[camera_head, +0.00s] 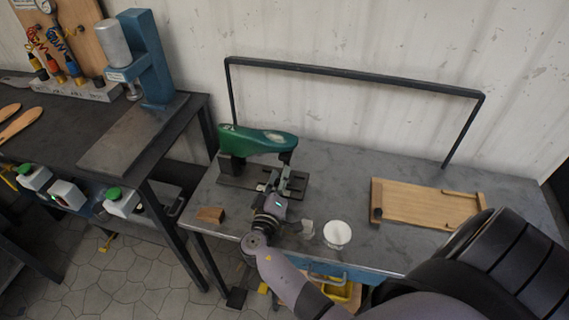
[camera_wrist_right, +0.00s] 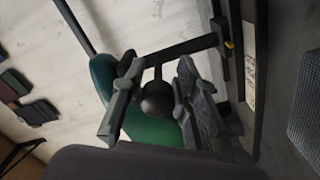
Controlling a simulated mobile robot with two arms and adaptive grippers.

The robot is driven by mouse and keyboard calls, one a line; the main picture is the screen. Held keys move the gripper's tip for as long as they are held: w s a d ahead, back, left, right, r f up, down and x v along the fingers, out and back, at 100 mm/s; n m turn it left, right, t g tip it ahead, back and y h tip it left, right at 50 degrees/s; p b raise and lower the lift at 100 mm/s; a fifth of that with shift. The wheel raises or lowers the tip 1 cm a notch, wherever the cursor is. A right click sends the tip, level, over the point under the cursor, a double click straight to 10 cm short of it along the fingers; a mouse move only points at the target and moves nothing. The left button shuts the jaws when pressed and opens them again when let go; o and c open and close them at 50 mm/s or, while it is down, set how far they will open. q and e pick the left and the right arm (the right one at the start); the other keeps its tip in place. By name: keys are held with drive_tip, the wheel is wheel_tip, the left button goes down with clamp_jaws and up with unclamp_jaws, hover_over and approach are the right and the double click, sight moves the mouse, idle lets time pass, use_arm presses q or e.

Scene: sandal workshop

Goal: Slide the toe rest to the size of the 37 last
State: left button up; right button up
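A green last (camera_head: 257,140) lies sole up on a dark stand at the left of the grey workbench, its heel end on a dark block. The toe rest (camera_head: 287,158) is the dark upright under its right end. My right gripper (camera_head: 283,183) is just in front of that upright. In the right wrist view, a dark round knob (camera_wrist_right: 157,100) shows between the two fingers of the gripper (camera_wrist_right: 160,92). The fingers stand apart, with narrow gaps beside the knob; contact is not clear. The green last (camera_wrist_right: 150,120) is behind them. No size number is legible. My left gripper is out of view.
A wooden tray (camera_head: 425,205) lies at the right. A black bar frame (camera_head: 355,72) rises behind. A blue press (camera_head: 152,60) stands on the left bench.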

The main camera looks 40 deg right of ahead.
drive_tip(key=shift+d, duration=0.1)
drive_tip(key=shift+r, duration=0.1)
drive_tip(key=shift+c, duration=0.2)
clamp_jaws()
idle(0.4)
